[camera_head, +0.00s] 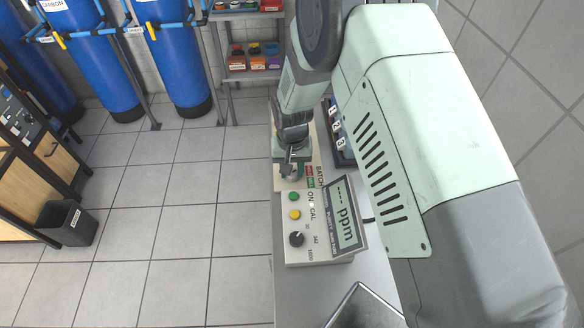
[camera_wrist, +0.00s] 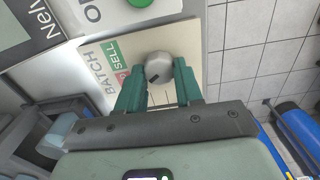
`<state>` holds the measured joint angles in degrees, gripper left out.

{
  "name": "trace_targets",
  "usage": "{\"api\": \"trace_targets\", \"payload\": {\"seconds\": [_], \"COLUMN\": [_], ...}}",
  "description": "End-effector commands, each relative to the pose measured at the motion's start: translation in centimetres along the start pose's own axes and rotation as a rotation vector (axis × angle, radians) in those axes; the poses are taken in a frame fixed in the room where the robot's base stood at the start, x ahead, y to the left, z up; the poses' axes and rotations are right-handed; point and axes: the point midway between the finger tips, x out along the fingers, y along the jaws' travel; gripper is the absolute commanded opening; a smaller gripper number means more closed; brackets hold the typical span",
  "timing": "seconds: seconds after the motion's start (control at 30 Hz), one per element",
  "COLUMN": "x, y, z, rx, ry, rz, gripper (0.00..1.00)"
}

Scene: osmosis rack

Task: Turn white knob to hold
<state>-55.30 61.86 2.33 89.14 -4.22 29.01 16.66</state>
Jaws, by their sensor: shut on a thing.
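The white knob (camera_wrist: 158,66) is a rounded, greyish-white cap on a cream panel (camera_wrist: 201,60) in the wrist view. A short dark mark on it faces the lower left of that view. My gripper (camera_wrist: 160,74) has its two green fingers on either side of the knob, shut on it. In the head view my gripper (camera_head: 291,166) reaches down to the panel and mostly hides the knob. A green label reading SELL (camera_wrist: 122,62) and a partly covered red label lie beside the knob; the left finger hides part of the red one.
A ppm meter (camera_head: 298,249) with a tilted display (camera_head: 344,217), green and yellow buttons and a black knob (camera_head: 296,239) stands next to the panel. A numbered dark unit (camera_head: 336,127) sits behind, right. Blue tanks (camera_head: 181,75) and a bin (camera_head: 67,223) are on the floor at left.

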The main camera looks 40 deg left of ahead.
Motion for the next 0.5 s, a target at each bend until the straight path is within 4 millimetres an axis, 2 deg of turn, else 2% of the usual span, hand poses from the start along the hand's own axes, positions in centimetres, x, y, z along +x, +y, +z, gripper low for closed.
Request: {"api": "trace_targets", "payload": {"seconds": [0.2, 0.5], "x": [-0.01, -0.01], "y": [-0.02, -0.06], "z": [0.09, 0.12], "rx": [-0.135, -0.229], "ry": [-0.003, -0.004], "rz": [0.000, 0.000], "gripper": [0.05, 0.05]}}
